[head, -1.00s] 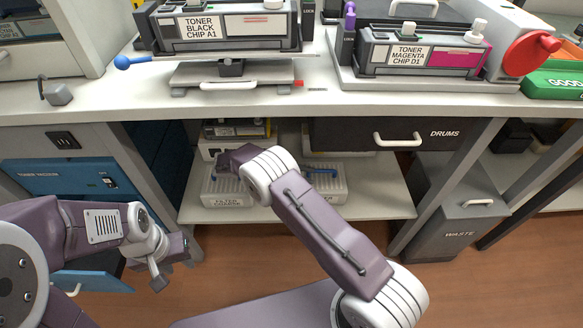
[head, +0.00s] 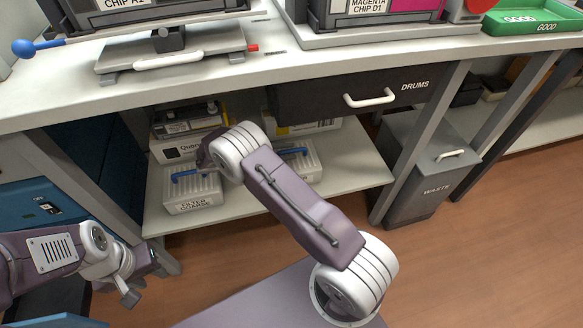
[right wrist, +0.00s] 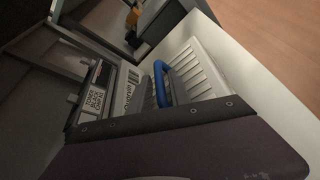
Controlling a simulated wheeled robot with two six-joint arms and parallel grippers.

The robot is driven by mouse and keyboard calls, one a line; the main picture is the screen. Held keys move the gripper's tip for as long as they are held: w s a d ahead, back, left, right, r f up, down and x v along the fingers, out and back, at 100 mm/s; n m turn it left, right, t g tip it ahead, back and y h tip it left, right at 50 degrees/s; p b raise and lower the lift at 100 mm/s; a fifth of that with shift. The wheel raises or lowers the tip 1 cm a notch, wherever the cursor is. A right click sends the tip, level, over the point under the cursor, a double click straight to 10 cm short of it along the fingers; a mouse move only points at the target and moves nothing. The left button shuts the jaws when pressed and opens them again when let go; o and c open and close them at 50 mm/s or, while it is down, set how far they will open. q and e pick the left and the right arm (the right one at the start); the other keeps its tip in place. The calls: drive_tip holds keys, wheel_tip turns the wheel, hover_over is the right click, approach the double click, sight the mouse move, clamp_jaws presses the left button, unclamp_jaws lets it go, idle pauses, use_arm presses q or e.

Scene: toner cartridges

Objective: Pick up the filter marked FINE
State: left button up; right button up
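Two white ribbed filters with blue handles stand on the shelf below the bench. The left filter (head: 193,194) reads FILTER COARSE in the head view. My left gripper (head: 138,284) hangs low at the left, away from both filters.
The DRUMS drawer (head: 343,98) hangs above the shelf at right. A grey WASTE bin (head: 425,175) is on the floor. The shelf's right part (head: 355,165) is clear.

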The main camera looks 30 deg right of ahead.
drive_tip(key=shift+d, duration=0.2)
clamp_jaws()
idle(1.3)
